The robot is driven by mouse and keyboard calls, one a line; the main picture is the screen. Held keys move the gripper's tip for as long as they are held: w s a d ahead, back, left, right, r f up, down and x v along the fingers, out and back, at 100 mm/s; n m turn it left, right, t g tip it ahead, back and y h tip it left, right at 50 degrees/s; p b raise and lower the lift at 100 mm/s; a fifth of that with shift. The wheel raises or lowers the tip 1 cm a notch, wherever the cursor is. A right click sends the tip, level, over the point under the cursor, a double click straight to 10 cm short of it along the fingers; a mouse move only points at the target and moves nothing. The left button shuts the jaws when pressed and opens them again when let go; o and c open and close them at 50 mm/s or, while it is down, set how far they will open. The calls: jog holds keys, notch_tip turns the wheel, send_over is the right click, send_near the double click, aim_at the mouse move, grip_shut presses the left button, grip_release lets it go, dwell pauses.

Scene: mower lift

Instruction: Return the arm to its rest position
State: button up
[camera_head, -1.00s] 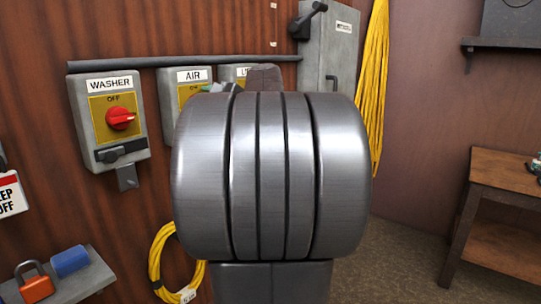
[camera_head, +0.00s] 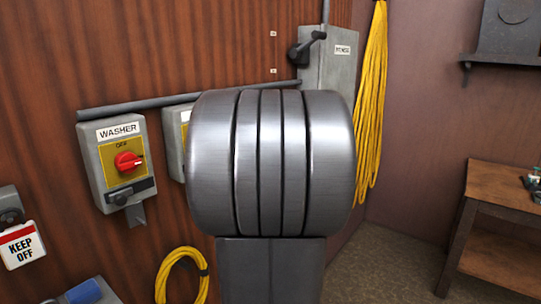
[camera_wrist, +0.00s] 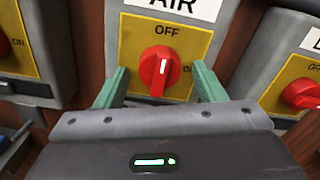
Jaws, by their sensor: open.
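My gripper (camera_wrist: 158,88) shows in the wrist view with its two green fingers apart. The red knob (camera_wrist: 159,70) of the AIR switch box (camera_wrist: 195,45) appears between the fingertips, its white mark upright, near OFF. I cannot tell whether the fingers touch it or how far off they are. In the head view my own arm covers the gripper and most of the AIR box. My arm stands raised in the middle of that view.
The WASHER box (camera_head: 117,160) with a red knob is left of my arm. A grey cabinet (camera_head: 335,70) and yellow rope (camera_head: 371,100) are right. A yellow coil (camera_head: 183,277) hangs low. A wooden bench (camera_head: 500,215) stands far right, with open floor before it.

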jog(key=shift+m+p, duration=0.3)
jog(key=shift+m, duration=0.2)
jog(key=shift+f, duration=0.1)
